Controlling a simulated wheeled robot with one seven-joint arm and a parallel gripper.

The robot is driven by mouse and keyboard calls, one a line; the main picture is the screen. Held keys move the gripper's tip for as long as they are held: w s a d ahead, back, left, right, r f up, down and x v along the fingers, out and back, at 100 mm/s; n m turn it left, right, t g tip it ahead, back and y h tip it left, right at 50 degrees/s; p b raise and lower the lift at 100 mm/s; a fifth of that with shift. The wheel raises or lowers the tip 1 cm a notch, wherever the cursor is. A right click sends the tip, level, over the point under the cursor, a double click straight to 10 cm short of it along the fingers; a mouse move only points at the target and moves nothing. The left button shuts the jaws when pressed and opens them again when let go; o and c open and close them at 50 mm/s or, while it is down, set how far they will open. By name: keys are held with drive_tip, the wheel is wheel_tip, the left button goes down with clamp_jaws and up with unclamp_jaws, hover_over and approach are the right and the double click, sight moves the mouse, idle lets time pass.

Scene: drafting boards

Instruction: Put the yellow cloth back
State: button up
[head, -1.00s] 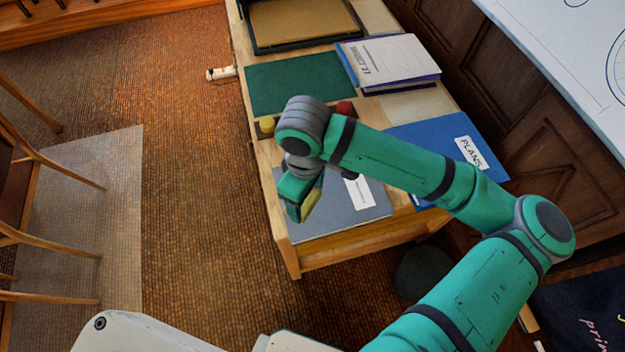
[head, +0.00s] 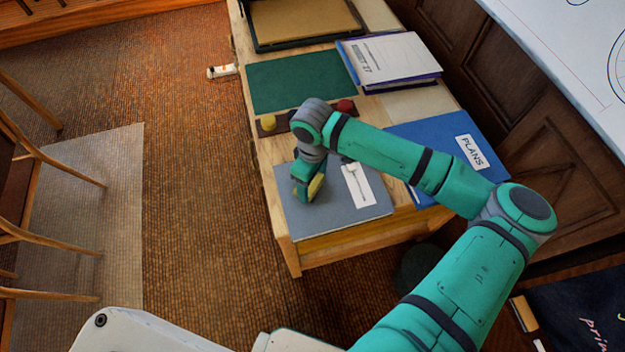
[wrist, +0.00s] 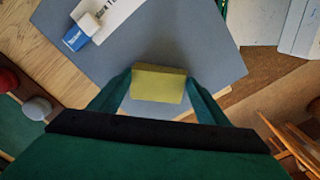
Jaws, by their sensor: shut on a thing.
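My gripper (head: 309,195) is over the grey folder (head: 290,222) at the near end of the wooden table, pointing down. It is shut on the yellow cloth (wrist: 158,83), which looks like a small folded block between the two green fingers in the wrist view. A yellow sliver of the cloth (head: 316,187) also shows in the head view. I cannot tell whether the cloth touches the folder beneath it.
A blue-and-white eraser (wrist: 80,33) lies on the folder by its label. Beyond is a dark strip with a yellow knob (head: 268,122) and a red knob (head: 345,105), then a bare green mat (head: 298,82). A blue PLANS folder (head: 430,140) lies to the right.

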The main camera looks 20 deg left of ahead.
drive_tip(key=shift+f, duration=0.2)
drive_tip(key=o, duration=0.9)
drive_tip(key=shift+a, duration=0.1)
